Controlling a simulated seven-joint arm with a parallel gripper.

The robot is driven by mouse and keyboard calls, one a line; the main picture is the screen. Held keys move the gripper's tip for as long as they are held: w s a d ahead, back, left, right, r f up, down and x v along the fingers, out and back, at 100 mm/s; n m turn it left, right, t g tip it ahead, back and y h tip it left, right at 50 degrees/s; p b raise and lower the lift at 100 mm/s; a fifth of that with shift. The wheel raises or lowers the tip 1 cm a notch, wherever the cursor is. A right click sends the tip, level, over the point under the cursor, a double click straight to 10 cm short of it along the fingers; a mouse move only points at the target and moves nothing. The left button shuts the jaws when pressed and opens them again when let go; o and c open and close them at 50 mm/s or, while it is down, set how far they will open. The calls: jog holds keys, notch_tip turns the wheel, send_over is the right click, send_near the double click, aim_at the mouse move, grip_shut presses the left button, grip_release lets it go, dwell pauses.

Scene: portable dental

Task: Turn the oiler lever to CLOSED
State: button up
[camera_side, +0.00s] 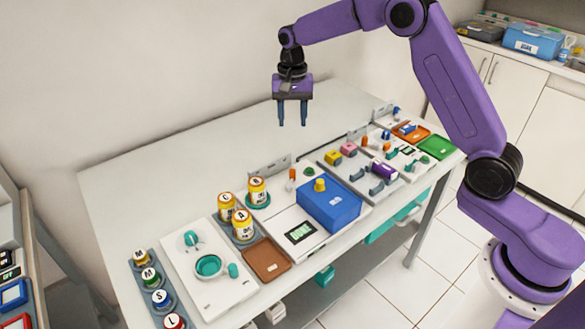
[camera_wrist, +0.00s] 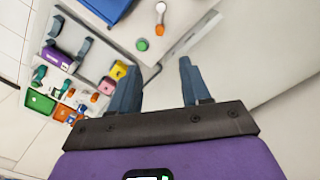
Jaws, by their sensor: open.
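My gripper (camera_side: 292,122) hangs open and empty high above the back of the table, its two blue fingers pointing down. It also shows in the wrist view (camera_wrist: 158,82), with nothing between the fingers. No part is legibly marked as the oiler, and no CLOSED label can be read. One small orange upright piece (camera_side: 293,175) stands behind the blue box (camera_side: 330,204), beside a green button (camera_side: 309,171). Another orange upright piece (camera_side: 365,140) stands farther right. I cannot tell which is the oiler lever, or its position. My gripper touches none of these.
A purple cylinder (camera_side: 383,170) lies among grey holders, near yellow (camera_side: 333,157) and pink (camera_side: 349,149) blocks. A green tray (camera_side: 436,147) is at far right. The table's back left is clear.

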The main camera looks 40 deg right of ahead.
aim_at(292, 170)
notch_tip(292, 170, down, 17)
jog(key=shift+f, duration=0.1)
dwell(0.5)
grip_shut()
